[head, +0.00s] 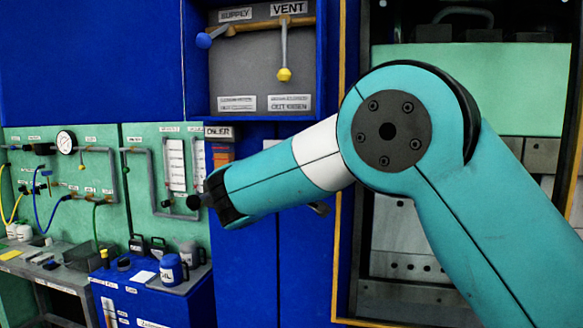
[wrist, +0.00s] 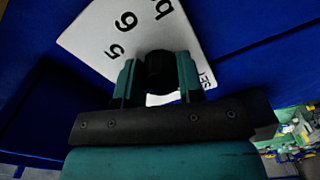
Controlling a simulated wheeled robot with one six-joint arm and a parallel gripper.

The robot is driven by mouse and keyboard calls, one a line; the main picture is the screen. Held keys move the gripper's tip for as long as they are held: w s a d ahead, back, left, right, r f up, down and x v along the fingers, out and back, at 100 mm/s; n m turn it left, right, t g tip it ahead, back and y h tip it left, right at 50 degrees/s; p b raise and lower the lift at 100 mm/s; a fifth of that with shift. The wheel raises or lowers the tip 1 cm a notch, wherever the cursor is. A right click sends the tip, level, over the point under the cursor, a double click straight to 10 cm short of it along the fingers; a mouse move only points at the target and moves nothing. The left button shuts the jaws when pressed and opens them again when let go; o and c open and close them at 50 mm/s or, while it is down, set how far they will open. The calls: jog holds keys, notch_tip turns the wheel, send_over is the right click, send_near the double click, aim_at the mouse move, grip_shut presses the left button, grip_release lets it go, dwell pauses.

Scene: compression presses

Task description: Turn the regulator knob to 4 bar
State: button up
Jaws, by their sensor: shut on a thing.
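In the wrist view, the black regulator knob (wrist: 160,66) sits between the two teal fingers of my gripper (wrist: 160,78), which is shut on it. Behind it is a white dial plate (wrist: 95,40), tilted in the picture, with the figures 5 and 6 at its upper left. Lettering that looks like "SET" is partly visible at the right of the knob. The rest of the scale and any pointer mark are hidden or too dark to read. In the head view, my arm reaches left, and I cannot make out the knob or dial there.
A blue cabinet (head: 90,60) fills the upper left. A recessed panel (head: 240,75) holds supply and vent levers, one with a yellow knob. A green board (head: 95,205) carries pipes and a round gauge (head: 65,142). Bottles stand on the bench below. A press (head: 470,85) stands behind my arm.

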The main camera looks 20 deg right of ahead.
jog(key=shift+n, duration=0.6)
jog(key=shift+p, duration=0.3)
jog(key=o, duration=0.9)
jog(key=shift+s, duration=0.1)
